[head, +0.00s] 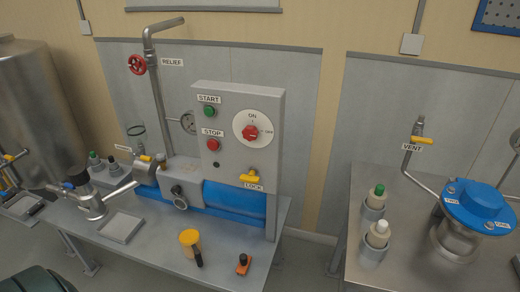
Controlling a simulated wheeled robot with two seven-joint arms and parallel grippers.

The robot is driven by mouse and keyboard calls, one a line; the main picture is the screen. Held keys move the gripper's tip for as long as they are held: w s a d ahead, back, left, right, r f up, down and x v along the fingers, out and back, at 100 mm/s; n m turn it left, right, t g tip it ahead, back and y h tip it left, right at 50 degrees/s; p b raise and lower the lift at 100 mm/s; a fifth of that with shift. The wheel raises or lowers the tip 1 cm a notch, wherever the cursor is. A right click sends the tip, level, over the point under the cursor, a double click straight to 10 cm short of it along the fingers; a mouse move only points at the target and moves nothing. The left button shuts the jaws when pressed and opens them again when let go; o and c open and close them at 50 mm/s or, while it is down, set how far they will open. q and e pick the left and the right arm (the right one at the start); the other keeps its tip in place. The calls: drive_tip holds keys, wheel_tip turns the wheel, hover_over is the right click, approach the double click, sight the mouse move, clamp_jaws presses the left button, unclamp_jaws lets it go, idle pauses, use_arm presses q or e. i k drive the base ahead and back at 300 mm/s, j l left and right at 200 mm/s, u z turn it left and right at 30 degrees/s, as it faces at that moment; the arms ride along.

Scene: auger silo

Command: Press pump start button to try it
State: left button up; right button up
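The green START button (209,111) is on the upper left of the upright grey control panel (232,95), under its START label. The red STOP button (213,144) is below it. A red rotary knob (250,132) sits on a white ON/OFF dial at the right of the panel; its exact setting is hard to read. A yellow handle (249,178) is above the LOCK label. Nothing covers the START button. Neither of my grippers is in view.
The pump bench (215,268) carries a yellow-lidded jar (190,240), an orange-and-black tool (243,263) and a grey tray (121,227). A blue-lidded vessel (478,203) stands right.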

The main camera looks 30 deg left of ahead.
sight(209, 112)
drive_tip(key=u, duration=1.3)
